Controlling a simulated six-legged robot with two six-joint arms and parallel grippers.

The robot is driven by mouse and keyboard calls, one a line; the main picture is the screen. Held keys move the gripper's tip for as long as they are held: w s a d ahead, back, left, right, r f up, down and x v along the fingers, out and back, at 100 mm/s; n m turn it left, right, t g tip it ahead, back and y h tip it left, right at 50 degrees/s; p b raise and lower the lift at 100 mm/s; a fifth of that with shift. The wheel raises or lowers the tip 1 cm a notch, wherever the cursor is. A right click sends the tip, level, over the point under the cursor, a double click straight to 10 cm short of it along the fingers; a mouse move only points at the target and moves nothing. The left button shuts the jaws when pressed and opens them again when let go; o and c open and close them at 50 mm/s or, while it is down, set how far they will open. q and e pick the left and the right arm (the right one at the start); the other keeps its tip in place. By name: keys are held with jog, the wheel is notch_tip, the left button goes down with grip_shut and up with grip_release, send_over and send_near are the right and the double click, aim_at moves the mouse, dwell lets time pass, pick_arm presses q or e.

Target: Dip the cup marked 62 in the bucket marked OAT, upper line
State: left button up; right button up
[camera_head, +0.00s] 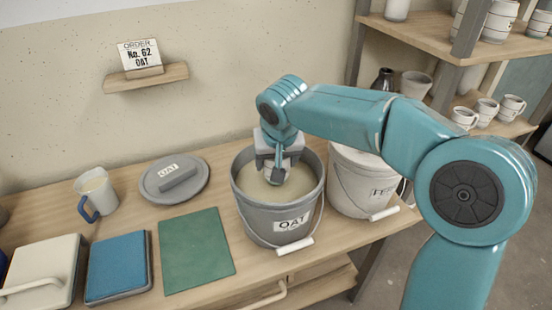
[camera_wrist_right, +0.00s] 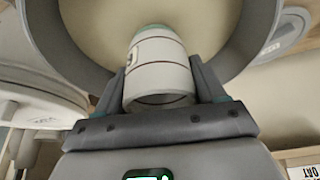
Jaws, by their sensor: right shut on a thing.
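The grey bucket marked OAT (camera_head: 285,226) stands open on the bench, holding pale beige glaze (camera_head: 252,184). My right gripper (camera_head: 277,176) is inside the bucket's mouth, pointing down. In the right wrist view its fingers are shut on a pale cup (camera_wrist_right: 161,78) with thin dark lines around it. The cup's far end points at the glaze; I cannot tell whether it touches. The cup's mark is not readable, and the head view mostly hides the cup behind the gripper. My left gripper is not in view.
A second, lidded pale bucket (camera_head: 357,185) stands close on the right. On the left are the OAT lid (camera_head: 157,190), a blue-handled mug (camera_head: 98,190), a green mat (camera_head: 197,250) and a blue pad (camera_head: 117,265). The order card (camera_head: 139,55) reads No. 62 OAT.

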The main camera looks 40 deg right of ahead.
notch_tip(320, 180, down, 7)
jog(key=b, duration=0.5)
jog(key=shift+r, duration=0.2)
jog(key=shift+w+b, duration=0.1)
jog(key=shift+b, duration=0.25)
dwell(2.2)
notch_tip(320, 180, up, 7)
jog(key=p, duration=0.6)
dwell(1.6)
notch_tip(320, 180, up, 8)
jog(key=p, duration=0.6)
